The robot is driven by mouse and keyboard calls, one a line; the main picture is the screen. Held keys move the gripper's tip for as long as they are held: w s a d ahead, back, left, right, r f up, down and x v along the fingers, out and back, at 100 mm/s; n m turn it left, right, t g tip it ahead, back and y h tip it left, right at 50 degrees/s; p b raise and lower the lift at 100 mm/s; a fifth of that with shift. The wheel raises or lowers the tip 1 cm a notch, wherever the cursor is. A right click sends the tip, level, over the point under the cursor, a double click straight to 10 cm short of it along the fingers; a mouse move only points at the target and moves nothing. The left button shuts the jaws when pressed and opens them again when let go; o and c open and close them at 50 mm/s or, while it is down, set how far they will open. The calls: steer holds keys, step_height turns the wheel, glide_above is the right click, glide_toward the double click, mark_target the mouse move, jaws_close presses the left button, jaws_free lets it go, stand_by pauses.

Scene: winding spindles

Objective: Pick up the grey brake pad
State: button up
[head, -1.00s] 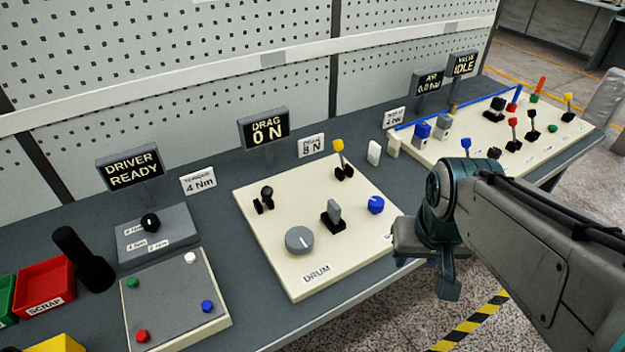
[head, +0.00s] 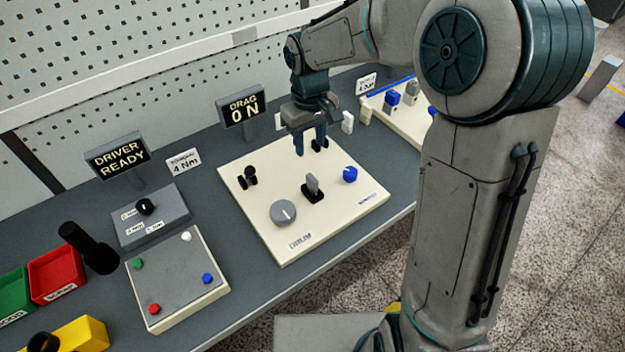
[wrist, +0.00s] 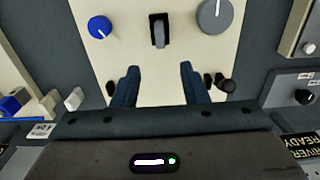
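A grey upright piece, which I take for the brake pad (head: 312,185), stands in a black holder near the middle of the cream drum board (head: 262,247). In the wrist view the grey pad (wrist: 159,31) shows at top centre, beyond my fingertips. My gripper (head: 310,145) hangs over the back part of the board, pointing down. In the wrist view my gripper (wrist: 159,70) is open, with nothing between its two fingers. The pad is apart from the fingers, toward the board's front.
A grey drum knob (head: 283,212) and a blue knob (head: 350,174) flank the pad. A small black lever (head: 247,176) stands at the back left. A white block (head: 347,122) stands behind the board. The DRAG sign (head: 242,108) reads 0 N.

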mark_target(312, 177)
step_height(312, 177, down, 8)
steer(key=shift+r+p, duration=0.15)
steer(key=shift+p, duration=0.2)
steer(key=f, duration=0.1)
steer(key=f+p, duration=0.1)
steer(key=f, duration=0.2)
steer(key=shift+s+d, duration=0.2)
steer(key=shift+s, duration=0.15)
steer(key=shift+f, duration=0.6)
jaws_close()
